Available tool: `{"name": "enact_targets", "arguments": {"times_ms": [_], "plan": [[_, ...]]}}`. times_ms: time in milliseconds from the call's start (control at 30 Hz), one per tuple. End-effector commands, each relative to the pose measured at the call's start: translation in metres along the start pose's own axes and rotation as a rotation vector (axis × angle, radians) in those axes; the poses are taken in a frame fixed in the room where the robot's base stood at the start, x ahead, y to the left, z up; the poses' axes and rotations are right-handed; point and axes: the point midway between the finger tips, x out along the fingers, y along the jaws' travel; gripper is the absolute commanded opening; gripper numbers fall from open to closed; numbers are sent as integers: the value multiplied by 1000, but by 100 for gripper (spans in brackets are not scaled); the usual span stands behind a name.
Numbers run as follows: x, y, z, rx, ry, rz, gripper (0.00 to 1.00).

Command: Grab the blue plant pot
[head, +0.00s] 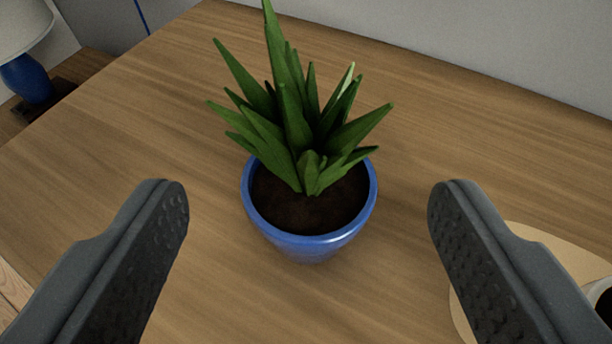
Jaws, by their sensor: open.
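The blue plant pot (310,245) stands upright on a wooden table (390,75), near the middle of the head view. It holds dark soil and a plant with pointed green leaves (300,130). My gripper (308,205) is open, with one dark grey finger on the left of the picture and one on the right. The pot shows between the two fingers, with a gap on each side. The fingers appear nearer to the camera than the pot and do not touch it.
A round beige mat (560,252) lies at the right, partly behind the right finger, with part of a white cup (600,292) at the picture's edge. A lamp with a blue base (30,78) stands at the far left, beyond the table edge. A grey wall is behind.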

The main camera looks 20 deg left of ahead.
Motion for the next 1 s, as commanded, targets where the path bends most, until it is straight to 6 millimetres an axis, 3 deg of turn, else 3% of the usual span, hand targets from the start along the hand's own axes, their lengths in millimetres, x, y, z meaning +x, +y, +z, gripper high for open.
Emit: {"name": "enact_targets", "arguments": {"times_ms": [200, 567, 1000], "plan": [[35, 0, 0, 1, 1, 0, 68], [55, 0, -1, 0, 2, -1, 68], [102, 0, -3, 1, 3, -2, 68]]}}
